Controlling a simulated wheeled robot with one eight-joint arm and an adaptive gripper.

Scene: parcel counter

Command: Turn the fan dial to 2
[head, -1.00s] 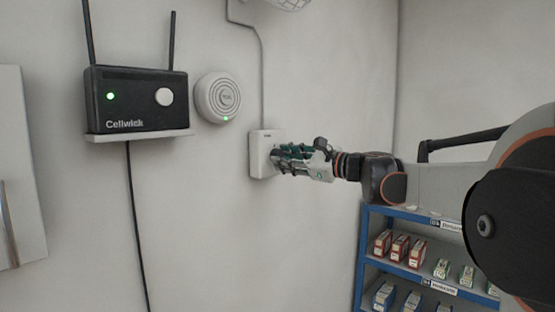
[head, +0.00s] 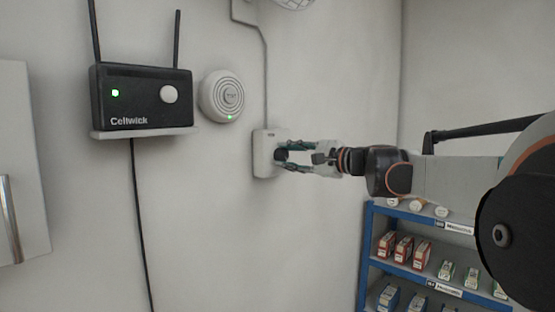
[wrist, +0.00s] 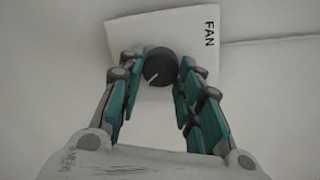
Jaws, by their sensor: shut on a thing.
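The fan control is a white box on the wall, seen in the head view (head: 262,160) and, with the label FAN, in the wrist view (wrist: 196,28). Its dark round dial (wrist: 160,66) has a pale pointer line, which points to the lower left in the wrist view. I cannot read any numbers around it. My gripper (wrist: 158,78) is shut on the dial, with one green-padded finger on each side. In the head view my gripper (head: 284,156) reaches the box from the right, and its fingers partly cover the dial.
A cable runs up from the box. A blue shelf rack (head: 366,250) with boxed goods stands below my arm.

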